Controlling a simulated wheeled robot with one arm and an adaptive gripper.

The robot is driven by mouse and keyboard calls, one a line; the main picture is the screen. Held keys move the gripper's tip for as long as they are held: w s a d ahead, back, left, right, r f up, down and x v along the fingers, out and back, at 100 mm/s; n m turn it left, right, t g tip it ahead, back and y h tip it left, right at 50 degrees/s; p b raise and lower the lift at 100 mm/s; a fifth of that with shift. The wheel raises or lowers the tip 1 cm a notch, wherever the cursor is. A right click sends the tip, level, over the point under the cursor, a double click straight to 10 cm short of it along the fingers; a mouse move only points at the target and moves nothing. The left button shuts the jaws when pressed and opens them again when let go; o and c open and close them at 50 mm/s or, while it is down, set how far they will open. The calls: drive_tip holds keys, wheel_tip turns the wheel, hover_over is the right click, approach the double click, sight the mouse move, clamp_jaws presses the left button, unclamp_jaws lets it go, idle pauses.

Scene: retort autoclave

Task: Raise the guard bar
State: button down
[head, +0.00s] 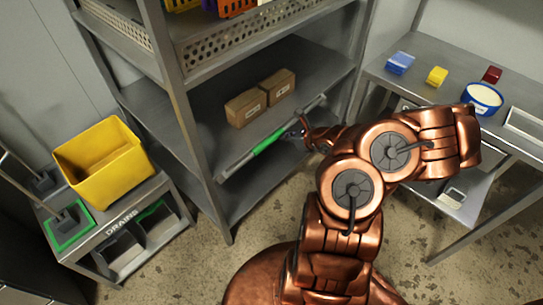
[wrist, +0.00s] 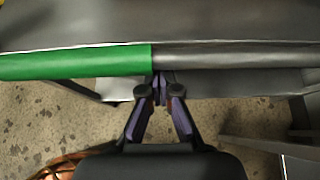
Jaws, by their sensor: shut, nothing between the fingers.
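The guard bar (head: 240,161) is a grey bar with a green sleeve (head: 268,140), running along the front of a grey shelf. In the wrist view the bar (wrist: 230,55) crosses the whole picture, with its green part (wrist: 75,62) on the left. My gripper (head: 299,132) is at the bar, near the right end of the green sleeve in the head view. In the wrist view my gripper (wrist: 160,88) is shut and empty, its tips at the bar's lower edge by the green-grey boundary. I cannot tell whether they touch.
A yellow bin (head: 103,157) sits on a cart to the left. A steel table (head: 440,93) with small coloured blocks and a blue-rimmed tub (head: 482,98) stands right.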

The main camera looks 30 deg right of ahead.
drive_tip(key=shift+w, duration=0.1)
drive_tip(key=shift+w+a+r+g, duration=0.15)
drive_tip(key=shift+w+r, duration=0.1)
drive_tip(key=shift+w, duration=0.2)
drive_tip(key=shift+w+a+r+g, duration=0.15)
drive_tip(key=shift+w+r, duration=0.1)
drive_tip(key=shift+w, duration=0.3)
drive_tip(key=shift+w+a+r, duration=0.15)
drive_tip(key=shift+w, duration=0.8)
drive_tip(key=shift+r, duration=0.1)
